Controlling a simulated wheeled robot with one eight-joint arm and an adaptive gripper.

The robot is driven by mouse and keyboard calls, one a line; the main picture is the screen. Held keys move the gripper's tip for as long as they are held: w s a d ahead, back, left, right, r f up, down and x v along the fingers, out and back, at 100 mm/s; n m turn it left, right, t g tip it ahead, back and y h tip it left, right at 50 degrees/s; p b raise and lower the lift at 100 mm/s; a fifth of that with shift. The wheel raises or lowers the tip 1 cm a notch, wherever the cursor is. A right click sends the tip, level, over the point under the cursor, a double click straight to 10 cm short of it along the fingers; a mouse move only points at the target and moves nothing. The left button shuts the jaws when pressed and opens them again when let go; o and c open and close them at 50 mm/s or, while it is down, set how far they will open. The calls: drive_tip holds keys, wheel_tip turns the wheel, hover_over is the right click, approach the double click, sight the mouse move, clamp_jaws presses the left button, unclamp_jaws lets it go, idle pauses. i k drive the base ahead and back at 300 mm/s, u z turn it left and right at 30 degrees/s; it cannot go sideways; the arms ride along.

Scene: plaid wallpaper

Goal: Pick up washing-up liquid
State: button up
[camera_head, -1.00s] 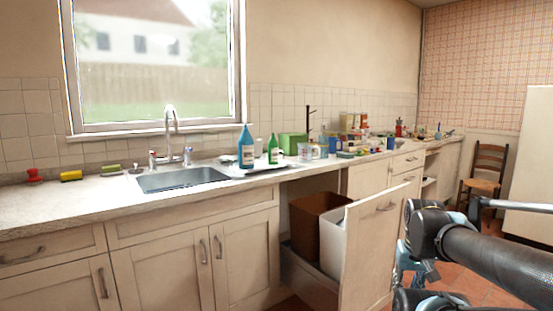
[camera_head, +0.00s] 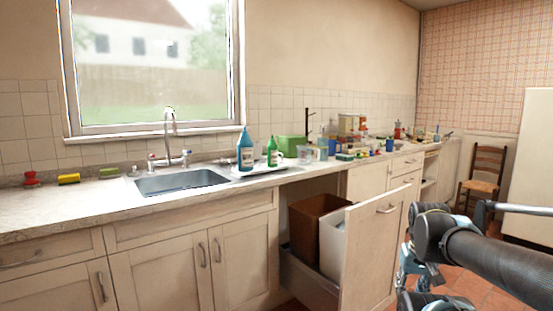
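A tall blue bottle (camera_head: 245,152) with a pale label stands upright on the counter, just right of the sink. A smaller green bottle (camera_head: 272,153) with a pale label stands close to its right. Both look like liquid bottles; I cannot read the labels or tell which is the washing-up liquid. They appear to stand at or on a pale tray (camera_head: 262,170). My arm shows at the lower right, well apart from the bottles. My gripper cannot be made out in this view.
The sink (camera_head: 182,182) and its tap (camera_head: 171,135) are left of the bottles. A green box (camera_head: 292,148) and much clutter stand to the right. Below, an open bin drawer (camera_head: 372,245) sticks out. A chair (camera_head: 483,178) is at the far right.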

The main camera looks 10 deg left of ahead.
sight(272, 150)
drive_tip(key=z, duration=2.25)
drive_tip(key=k, duration=1.2)
drive_tip(key=u, duration=2.25)
drive_tip(key=i, duration=0.8)
